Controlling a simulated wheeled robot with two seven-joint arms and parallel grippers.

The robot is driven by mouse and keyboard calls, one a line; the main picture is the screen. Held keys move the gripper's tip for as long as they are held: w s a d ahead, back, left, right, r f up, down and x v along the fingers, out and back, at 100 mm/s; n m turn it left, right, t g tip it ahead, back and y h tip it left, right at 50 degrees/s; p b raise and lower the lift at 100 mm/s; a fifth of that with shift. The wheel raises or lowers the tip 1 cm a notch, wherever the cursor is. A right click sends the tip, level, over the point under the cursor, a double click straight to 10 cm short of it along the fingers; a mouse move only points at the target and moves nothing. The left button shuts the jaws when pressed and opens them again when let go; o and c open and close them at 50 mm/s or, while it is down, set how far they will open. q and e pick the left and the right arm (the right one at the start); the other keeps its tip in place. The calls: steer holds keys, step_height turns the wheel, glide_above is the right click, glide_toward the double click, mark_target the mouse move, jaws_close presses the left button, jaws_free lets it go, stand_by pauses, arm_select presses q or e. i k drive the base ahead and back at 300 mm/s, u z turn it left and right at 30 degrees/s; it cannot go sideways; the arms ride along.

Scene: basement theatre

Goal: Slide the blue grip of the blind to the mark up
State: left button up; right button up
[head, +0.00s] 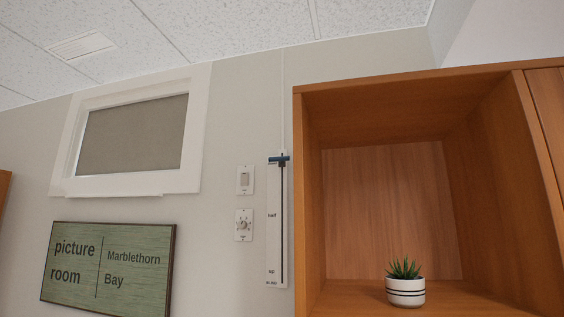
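The blind (135,135) is a grey-brown panel that fills the white-framed window at the upper left. Neither of my grippers shows in the head view.
A wooden shelf unit (308,190) stands close to the right of the track, with a potted plant (405,291) inside. A switch (245,180) and a dial (244,225) are on the wall left of the track. A green sign (128,271) hangs below the window.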

mark_target(281, 160)
steer(key=u, duration=1.15)
steer(key=i, duration=0.65)
steer(key=z, duration=1.55)
